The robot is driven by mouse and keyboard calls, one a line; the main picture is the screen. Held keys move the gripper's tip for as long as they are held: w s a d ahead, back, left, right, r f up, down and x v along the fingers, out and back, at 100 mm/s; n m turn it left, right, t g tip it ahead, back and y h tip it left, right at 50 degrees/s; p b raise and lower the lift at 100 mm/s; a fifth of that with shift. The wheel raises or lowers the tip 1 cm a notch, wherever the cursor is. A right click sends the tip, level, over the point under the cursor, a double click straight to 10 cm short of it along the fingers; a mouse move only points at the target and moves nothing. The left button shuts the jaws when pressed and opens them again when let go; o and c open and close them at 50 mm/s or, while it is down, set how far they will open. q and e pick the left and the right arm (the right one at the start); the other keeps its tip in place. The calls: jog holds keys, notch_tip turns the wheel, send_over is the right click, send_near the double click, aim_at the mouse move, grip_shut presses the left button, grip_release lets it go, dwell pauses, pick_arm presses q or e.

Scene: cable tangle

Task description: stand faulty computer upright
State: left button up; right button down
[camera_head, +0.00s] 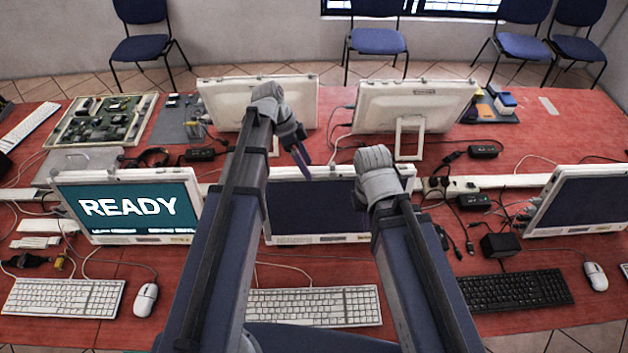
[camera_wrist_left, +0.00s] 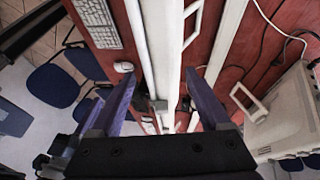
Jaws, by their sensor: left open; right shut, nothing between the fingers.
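Several white-framed computers stand on the red table; I cannot tell for certain which is the faulty one. The middle front computer (camera_head: 315,207) has a dark screen and looks upright, its top partly hidden by my arms. My left gripper (camera_head: 304,157) is open above its top edge. In the left wrist view, the open fingers (camera_wrist_left: 158,88) lie either side of a white computer's top edge (camera_wrist_left: 147,45), with a stand frame (camera_wrist_left: 192,25) beside it. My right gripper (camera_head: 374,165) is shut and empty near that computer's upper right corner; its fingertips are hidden.
A computer showing READY (camera_head: 130,207) stands at left, a dark-screened one (camera_head: 590,203) at right. Two computers face away behind (camera_head: 258,102) (camera_head: 415,105). A white keyboard (camera_head: 315,306), a black keyboard (camera_head: 515,290), mice and loose cables lie around.

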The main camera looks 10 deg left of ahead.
aim_at(314, 179)
pick_arm(q)
jog(key=b+x, duration=0.4)
jog(key=x, duration=0.2)
jog(key=shift+b, duration=0.35)
grip_shut()
dwell(0.3)
jog(key=shift+s, duration=0.15)
dwell(0.6)
